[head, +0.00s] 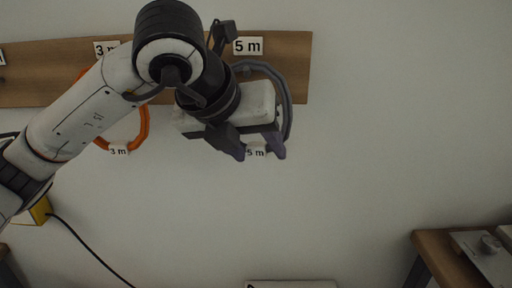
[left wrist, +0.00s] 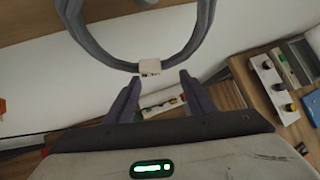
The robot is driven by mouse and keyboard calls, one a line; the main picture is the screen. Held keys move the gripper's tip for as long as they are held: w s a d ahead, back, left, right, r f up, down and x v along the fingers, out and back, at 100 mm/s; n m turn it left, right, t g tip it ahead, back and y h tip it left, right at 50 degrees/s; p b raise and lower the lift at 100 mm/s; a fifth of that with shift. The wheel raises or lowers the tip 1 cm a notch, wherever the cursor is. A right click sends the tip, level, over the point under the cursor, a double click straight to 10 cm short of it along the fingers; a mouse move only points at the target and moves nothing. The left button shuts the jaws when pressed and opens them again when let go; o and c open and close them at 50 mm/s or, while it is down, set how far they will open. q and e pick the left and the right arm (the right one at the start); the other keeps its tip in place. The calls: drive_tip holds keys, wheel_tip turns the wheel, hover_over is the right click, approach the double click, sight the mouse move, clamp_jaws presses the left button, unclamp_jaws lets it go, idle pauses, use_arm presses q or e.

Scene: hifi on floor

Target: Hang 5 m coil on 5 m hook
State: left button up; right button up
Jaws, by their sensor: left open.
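The grey 5 m coil (head: 288,104) is against the wooden board under the 5 m label (head: 248,46), its white 5 m tag (head: 256,153) at the bottom. Its upper part is at the 5 m hook's place, but my arm hides part of this, so I cannot tell exactly how it sits on the hook. My left gripper (head: 260,152) is open in front of the coil's lower part. In the left wrist view, the coil (left wrist: 107,53) and its tag (left wrist: 149,68) show just beyond the open fingers (left wrist: 160,95), with nothing gripped. My right gripper is not in view.
An orange coil (head: 145,125) with a 3 m tag (head: 118,150) hangs to the left, partly behind my left arm. The wooden board (head: 300,70) runs along the wall. A wooden table (head: 428,245) with devices stands lower right. The wall right of the board is clear.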

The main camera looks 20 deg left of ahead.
use_arm(q)
drive_tip(key=b+v, duration=0.1)
drive_tip(key=v, duration=0.9)
wheel_tip(320, 180, down, 7)
drive_tip(key=b, duration=0.7)
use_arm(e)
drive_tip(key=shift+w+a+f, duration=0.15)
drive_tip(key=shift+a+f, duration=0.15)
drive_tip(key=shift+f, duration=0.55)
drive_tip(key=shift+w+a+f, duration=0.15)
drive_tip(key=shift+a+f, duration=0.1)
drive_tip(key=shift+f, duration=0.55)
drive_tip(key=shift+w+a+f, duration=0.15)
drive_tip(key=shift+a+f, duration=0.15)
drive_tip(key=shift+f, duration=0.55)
use_arm(q)
drive_tip(key=shift+s+r, duration=0.1)
drive_tip(key=shift+s, duration=0.1)
drive_tip(key=s+d+b, duration=0.1)
drive_tip(key=s+d, duration=0.2)
drive_tip(key=s, duration=0.8)
drive_tip(key=shift+s+d, duration=0.15)
drive_tip(key=shift+s, duration=0.05)
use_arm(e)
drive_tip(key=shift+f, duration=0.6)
